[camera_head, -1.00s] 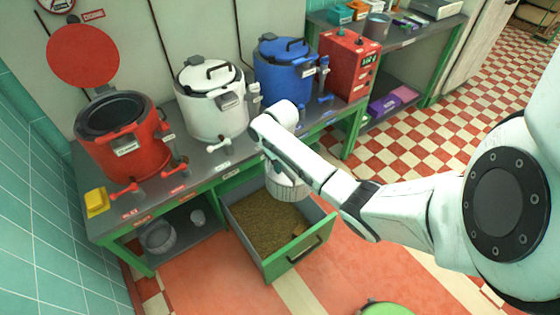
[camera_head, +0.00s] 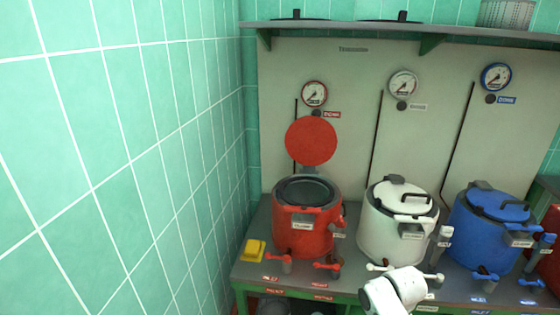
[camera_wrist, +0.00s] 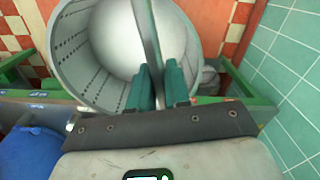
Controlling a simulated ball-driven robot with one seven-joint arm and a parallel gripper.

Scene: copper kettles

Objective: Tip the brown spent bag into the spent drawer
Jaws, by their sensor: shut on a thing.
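My gripper (camera_wrist: 158,84) shows in the wrist view with teal fingers shut on the bar handle of a pale grey basket (camera_wrist: 75,48). The basket is round, with rows of slots in its wall. The part of its inside that I see is pale and smooth; I see no brown in it. I cannot make out a brown bag in either current view. In the head view only a white piece of my arm shows at the bottom edge; the gripper, basket and spent drawer are out of that frame.
The red kettle (camera_head: 303,238) stands open, its round red lid (camera_head: 311,141) raised behind it. The white kettle (camera_head: 398,235) and blue kettle (camera_head: 490,235) are lidded. A yellow block (camera_head: 254,250) lies left on the counter. A tiled wall (camera_head: 110,160) closes off the left side.

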